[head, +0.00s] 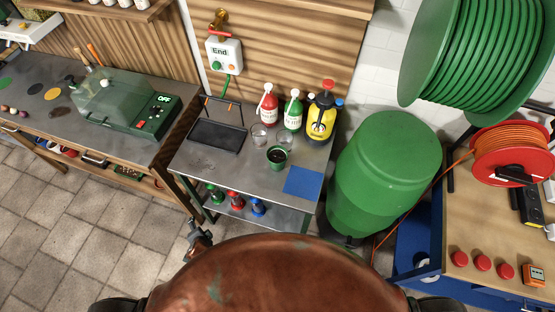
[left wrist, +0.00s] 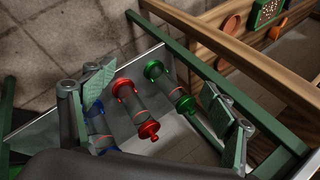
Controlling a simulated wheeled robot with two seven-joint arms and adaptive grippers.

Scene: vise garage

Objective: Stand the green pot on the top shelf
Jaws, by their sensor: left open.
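A green lidded canister (head: 215,194), a red one (head: 236,201) and a blue one (head: 258,207) stand in a row on the lower shelf of the metal cart. The green canister (left wrist: 168,83), red canister (left wrist: 135,107) and blue canister (left wrist: 100,132) also show in the left wrist view. A green cup-like pot (head: 277,156) with dark contents stands on the cart's top shelf (head: 222,165). My left gripper (head: 200,238) is at the cart's front left, low down. In its wrist view the open fingers (left wrist: 157,95) frame the canisters, the red one near the middle. No grip shows. My right gripper is out of view.
A green barrel (head: 385,175) stands right of the cart. A workbench (head: 60,115) stands left.

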